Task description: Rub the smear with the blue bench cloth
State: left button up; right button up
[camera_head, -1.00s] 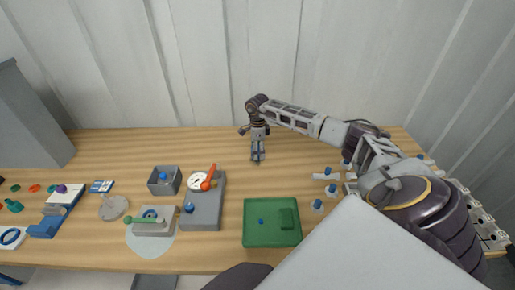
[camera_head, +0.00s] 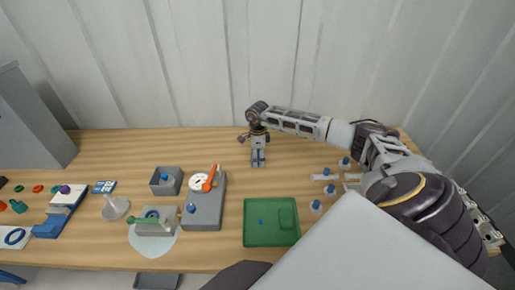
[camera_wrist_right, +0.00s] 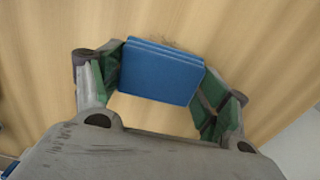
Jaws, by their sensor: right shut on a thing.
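The blue bench cloth (camera_wrist_right: 162,72) is a folded pad held between the green-lined fingers of my right gripper (camera_wrist_right: 160,80) in the right wrist view. A brownish smear (camera_wrist_right: 178,43) shows on the wooden bench just past the cloth's upper edge; the cloth may hide part of it. In the head view, my right gripper (camera_head: 258,163) points down at the back middle of the bench. The smear cannot be made out there. Whether the cloth touches the wood is hard to tell. My left gripper is out of view.
A green tray (camera_head: 272,238) lies in front of the gripper. A grey block with a gauge (camera_head: 203,212) and a small grey bin (camera_head: 166,181) stand to the left. Small blue-topped parts (camera_head: 330,189) stand to the right. The wood around the gripper is clear.

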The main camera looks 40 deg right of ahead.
jog(key=shift+s+a+f, duration=0.1)
jog(key=shift+s+a, duration=0.05)
jog(key=shift+s+a+p, duration=0.95)
jog(key=shift+s+a, duration=0.3)
jog(key=shift+s, duration=0.25)
jog(key=shift+w+d+b, duration=0.1)
jog(key=shift+b, duration=0.25)
jog(key=shift+w+d, duration=0.15)
jog(key=shift+w+d+b, duration=0.85)
jog(key=shift+w+b, duration=0.2)
jog(key=shift+w, duration=0.05)
jog(key=shift+w+d, duration=0.25)
jog(key=shift+w+d+b, duration=0.1)
jog(key=shift+w+b, duration=0.05)
jog(key=shift+b, duration=0.15)
